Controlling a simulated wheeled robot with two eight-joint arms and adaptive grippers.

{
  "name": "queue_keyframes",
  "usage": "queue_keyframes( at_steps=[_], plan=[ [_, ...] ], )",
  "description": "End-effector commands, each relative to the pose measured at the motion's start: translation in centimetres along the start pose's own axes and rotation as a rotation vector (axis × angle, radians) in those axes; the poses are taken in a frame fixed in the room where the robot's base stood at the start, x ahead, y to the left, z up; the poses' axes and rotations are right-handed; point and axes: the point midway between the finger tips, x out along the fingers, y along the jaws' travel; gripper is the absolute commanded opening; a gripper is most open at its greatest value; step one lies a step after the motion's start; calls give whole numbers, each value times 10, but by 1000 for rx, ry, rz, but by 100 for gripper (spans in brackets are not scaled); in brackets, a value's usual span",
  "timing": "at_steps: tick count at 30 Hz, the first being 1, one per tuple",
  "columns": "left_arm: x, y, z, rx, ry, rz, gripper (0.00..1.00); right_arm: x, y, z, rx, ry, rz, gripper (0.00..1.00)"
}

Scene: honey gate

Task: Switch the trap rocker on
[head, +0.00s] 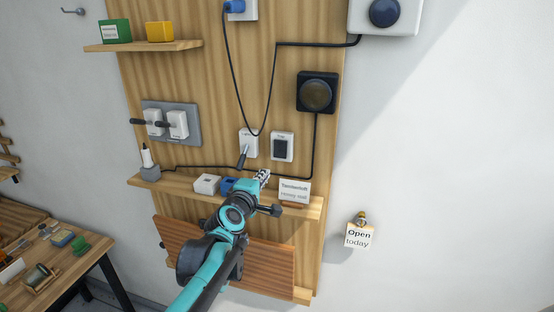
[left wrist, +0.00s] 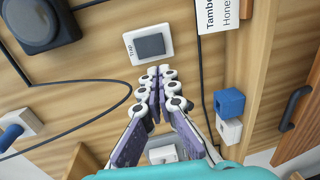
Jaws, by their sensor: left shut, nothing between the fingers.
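The trap rocker is a dark rocker on a white plate (head: 282,147), on the wooden wall panel. In the left wrist view the same plate, marked TRAP (left wrist: 148,45), shows its dark face just beyond my fingertips. My left gripper (head: 263,175) is shut and empty, below and slightly left of the rocker in the head view. In the left wrist view its closed fingers (left wrist: 160,72) point toward the plate, with no clear contact. I cannot tell which way the rocker is tipped. My right gripper is out of view.
Left of the rocker is another white switch plate (head: 249,142) with a dark lever. Below, a shelf (head: 150,182) holds a white box (head: 207,184), a blue block (head: 228,185) and a sign (head: 294,192). A black round lamp (head: 317,93) and cables are above.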

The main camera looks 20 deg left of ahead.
Motion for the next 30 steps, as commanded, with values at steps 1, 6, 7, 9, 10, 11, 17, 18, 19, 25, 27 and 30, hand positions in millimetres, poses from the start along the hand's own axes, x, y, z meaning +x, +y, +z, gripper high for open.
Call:
queue_keyframes(
  at_steps=[1,6,7,9,10,11,17,18,19,25,27,30],
  plan=[
    [4,1,0,0,-1,0,0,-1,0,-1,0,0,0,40],
    [28,1,0,2,-1,0,0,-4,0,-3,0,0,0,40],
    [34,2,0,1,-1,0,0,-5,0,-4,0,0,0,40],
    [49,2,0,1,-1,0,0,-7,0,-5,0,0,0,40],
    [55,2,0,2,-1,0,0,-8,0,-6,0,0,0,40],
    [62,2,0,1,-1,0,0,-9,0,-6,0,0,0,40],
    [102,2,1,1,-1,0,0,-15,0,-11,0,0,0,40],
    [108,2,1,2,-1,0,0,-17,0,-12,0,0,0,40],
    [113,2,1,2,-1,0,0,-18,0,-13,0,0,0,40],
    [133,1,1,2,-1,0,0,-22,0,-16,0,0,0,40],
    [136,1,0,2,-1,0,0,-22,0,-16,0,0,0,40],
    [138,0,0,2,0,0,0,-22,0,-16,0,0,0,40]
  ],
)
